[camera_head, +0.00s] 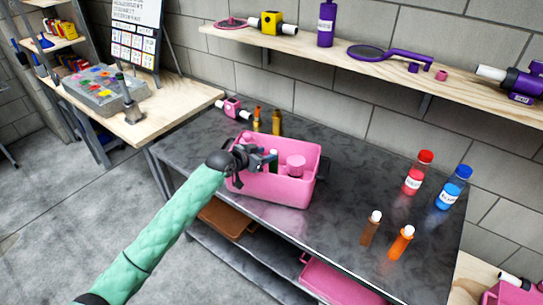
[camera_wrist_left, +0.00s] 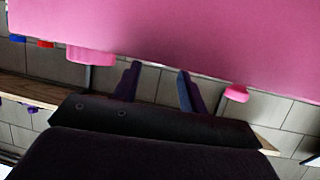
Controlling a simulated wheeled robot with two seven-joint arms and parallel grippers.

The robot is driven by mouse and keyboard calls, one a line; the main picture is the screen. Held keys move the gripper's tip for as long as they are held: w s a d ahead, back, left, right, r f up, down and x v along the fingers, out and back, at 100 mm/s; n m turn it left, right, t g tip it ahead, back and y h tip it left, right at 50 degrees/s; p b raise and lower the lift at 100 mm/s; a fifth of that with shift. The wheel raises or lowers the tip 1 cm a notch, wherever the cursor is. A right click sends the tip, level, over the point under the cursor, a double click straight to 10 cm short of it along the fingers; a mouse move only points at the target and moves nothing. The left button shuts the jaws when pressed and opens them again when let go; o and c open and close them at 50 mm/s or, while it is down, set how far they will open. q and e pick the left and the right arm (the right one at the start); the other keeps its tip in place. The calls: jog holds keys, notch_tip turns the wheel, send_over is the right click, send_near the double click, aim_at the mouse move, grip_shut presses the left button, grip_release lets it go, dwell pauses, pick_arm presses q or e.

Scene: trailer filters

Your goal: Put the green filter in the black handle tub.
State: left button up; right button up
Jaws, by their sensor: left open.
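A pink tub (camera_head: 275,190) with a black handle at its right end stands on the dark metal table. It holds a pink round-topped item (camera_head: 296,164) and other pieces. My left gripper (camera_head: 262,158) is over the tub's left part. Its two fingers, also in the left wrist view (camera_wrist_left: 157,90), are apart with nothing between them. A small dark green patch (camera_head: 273,166) shows beside the fingers, inside the tub; I cannot tell whether it is the green filter. Pink surface fills the top of the left wrist view. My right gripper is not in view.
Amber bottles (camera_head: 276,122) stand behind the tub. Red (camera_head: 413,178) and blue (camera_head: 453,188) bottles and two small orange-brown ones (camera_head: 401,243) stand at the right. A wall shelf (camera_head: 380,62) holds purple and yellow items. The table's middle right is clear.

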pick_arm(q)
jog(key=b+v, duration=0.1)
jog(key=v, duration=0.5)
jog(key=shift+s+a+r+b, duration=0.15)
jog(key=shift+s+r+b, duration=0.1)
jog(key=shift+s+b, duration=0.1)
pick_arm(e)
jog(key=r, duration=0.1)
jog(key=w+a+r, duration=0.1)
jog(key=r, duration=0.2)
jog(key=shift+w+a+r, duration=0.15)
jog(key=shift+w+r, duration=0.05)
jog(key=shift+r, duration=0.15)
pick_arm(q)
jog(key=shift+a+f, duration=0.1)
